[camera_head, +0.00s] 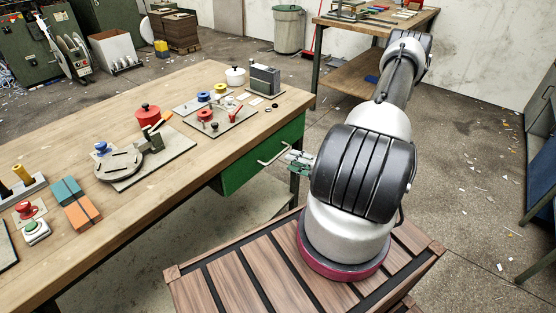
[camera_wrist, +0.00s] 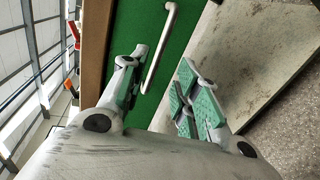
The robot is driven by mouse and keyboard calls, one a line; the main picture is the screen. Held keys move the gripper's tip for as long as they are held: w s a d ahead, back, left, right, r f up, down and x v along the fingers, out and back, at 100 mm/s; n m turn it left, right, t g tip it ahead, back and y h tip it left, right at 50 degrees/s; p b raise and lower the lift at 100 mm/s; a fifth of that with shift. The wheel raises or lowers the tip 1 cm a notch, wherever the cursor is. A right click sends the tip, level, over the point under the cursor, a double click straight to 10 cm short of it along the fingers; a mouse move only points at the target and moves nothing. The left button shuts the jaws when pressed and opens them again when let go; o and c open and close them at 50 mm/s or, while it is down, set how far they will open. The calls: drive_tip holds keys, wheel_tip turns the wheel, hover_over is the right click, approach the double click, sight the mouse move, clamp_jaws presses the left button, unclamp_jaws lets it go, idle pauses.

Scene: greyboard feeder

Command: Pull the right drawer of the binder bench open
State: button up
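The binder bench (camera_head: 100,225) has a green drawer (camera_head: 240,172) under its right end, and the drawer looks shut. A pale bar handle (camera_head: 273,153) is on its front. In the wrist view, the green front (camera_wrist: 195,30) fills the upper middle, with the handle (camera_wrist: 160,45) running across it. My gripper (camera_wrist: 163,60) is open, its two green-padded fingers spread on either side of the handle's lower end. I cannot tell how far short of the handle the fingertips are. In the head view, my gripper (camera_head: 299,160) is just right of the handle, partly hidden by my arm.
A second table (camera_head: 370,25) stands behind. Speckled floor (camera_head: 470,180) lies open to the right.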

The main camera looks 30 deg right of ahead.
sight(279, 154)
drive_tip(key=shift+m, duration=0.3)
drive_tip(key=x, duration=0.7)
drive_tip(key=shift+w+a+r, duration=0.1)
drive_tip(key=shift+w+a, duration=0.05)
drive_tip(key=shift+w, duration=0.25)
drive_tip(key=shift+c, duration=0.4)
clamp_jaws()
